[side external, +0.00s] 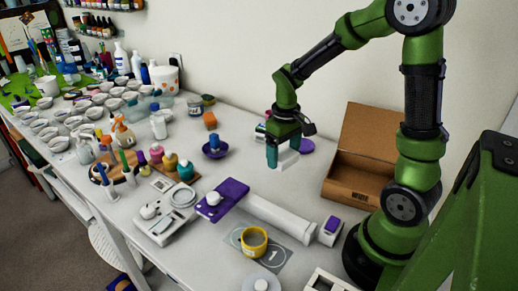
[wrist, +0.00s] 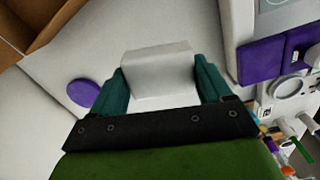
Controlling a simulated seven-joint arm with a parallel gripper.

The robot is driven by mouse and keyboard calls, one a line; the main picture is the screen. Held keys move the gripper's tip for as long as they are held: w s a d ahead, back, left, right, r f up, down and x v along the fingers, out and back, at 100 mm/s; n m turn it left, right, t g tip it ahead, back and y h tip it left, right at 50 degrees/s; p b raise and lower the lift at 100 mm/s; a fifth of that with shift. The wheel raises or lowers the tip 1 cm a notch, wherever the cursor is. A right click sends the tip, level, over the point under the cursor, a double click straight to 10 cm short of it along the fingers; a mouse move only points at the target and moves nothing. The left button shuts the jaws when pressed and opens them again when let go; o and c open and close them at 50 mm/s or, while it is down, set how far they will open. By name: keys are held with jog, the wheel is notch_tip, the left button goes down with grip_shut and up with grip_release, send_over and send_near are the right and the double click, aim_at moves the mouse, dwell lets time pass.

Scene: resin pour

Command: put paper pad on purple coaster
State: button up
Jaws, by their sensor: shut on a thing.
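My gripper (side external: 283,155) is shut on a white block-like paper pad (side external: 288,160), held between its teal fingers. In the wrist view the pad (wrist: 158,72) fills the space between the fingertips (wrist: 160,85). The purple coaster (side external: 306,146) lies flat on the table just behind and to the right of the gripper in the side view. In the wrist view the coaster (wrist: 83,93) is a purple disc to the left of the left finger, clear of the pad. How high the pad is above the table is hard to tell.
An open cardboard box (side external: 362,150) stands right of the coaster. A purple mat with a white roll (side external: 278,217) lies in front. A blue bottle on a dark dish (side external: 215,147) stands to the left. Bottles and white bowls crowd the far left.

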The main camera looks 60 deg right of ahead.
jog(key=w+d+m, duration=0.1)
jog(key=w+d, duration=0.1)
jog(key=d, duration=0.9)
jog(key=n, duration=0.3)
send_near(303, 144)
notch_tip(303, 144, down, 6)
jog(key=shift+s+f, duration=0.1)
jog(key=shift+f, duration=0.05)
jog(key=o, duration=0.9)
jog(key=shift+f, duration=0.1)
jog(key=shift+o, duration=0.2)
